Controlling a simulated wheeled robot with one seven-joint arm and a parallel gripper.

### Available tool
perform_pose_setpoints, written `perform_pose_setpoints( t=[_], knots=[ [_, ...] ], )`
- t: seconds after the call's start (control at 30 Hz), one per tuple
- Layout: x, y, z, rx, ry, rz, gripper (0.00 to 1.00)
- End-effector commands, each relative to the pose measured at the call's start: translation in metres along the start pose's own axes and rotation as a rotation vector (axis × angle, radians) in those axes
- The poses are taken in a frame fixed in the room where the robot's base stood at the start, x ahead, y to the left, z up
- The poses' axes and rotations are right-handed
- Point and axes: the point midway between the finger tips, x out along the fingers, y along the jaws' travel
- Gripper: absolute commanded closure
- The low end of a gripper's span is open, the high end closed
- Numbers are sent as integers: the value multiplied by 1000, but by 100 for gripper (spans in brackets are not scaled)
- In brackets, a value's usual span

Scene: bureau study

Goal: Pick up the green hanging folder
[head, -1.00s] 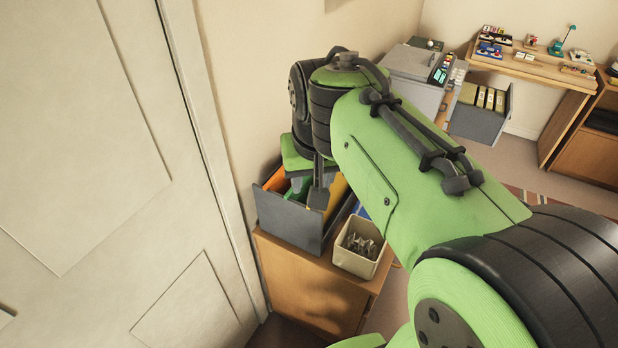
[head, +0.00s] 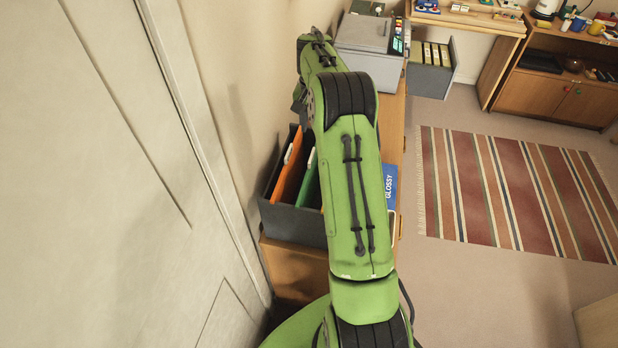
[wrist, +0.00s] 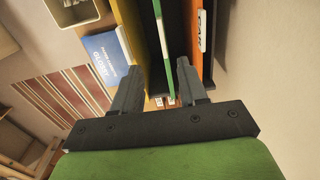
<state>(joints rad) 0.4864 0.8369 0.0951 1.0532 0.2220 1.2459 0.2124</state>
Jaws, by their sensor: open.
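The green hanging folder (head: 309,182) stands upright in a grey open-topped file box (head: 292,222), to the right of an orange folder (head: 288,168) in the head view. My arm hides the right part of the box. In the wrist view, my gripper (wrist: 160,64) is open above the box. The green folder (wrist: 163,45) shows edge-on as a thin green and white strip between the two fingers. The orange folder (wrist: 208,45), with a white tab, is just right of the right finger. A yellow folder (wrist: 130,30) is on the left. I see no contact with the fingers.
The box stands on a wooden cabinet (head: 300,270) close to the wall. A blue glossy-paper pack (wrist: 103,52) and a pale bin (wrist: 72,12) are beside it. A grey machine (head: 362,36) stands farther back. Open floor with a striped rug (head: 520,190) lies right.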

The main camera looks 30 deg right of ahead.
Motion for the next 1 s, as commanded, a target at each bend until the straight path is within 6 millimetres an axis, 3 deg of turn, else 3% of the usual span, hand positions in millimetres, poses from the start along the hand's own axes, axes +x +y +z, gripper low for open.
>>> perform_pose_setpoints(
  t=[0.03, 0.2, 0.43, 0.6, 0.7, 0.9, 1.0],
  knots=[
    [19, 0, 1, -1, -7, 2, 57],
    [60, 0, 2, -1, -6, 2, 57],
    [89, -1, 2, -2, -4, 1, 57],
    [122, -1, 3, -2, -4, 2, 57],
    [132, -1, 2, -3, -2, 1, 57],
    [133, -1, 2, -3, 0, 1, 57],
    [133, -1, 2, -3, 0, 1, 71]
  ],
)
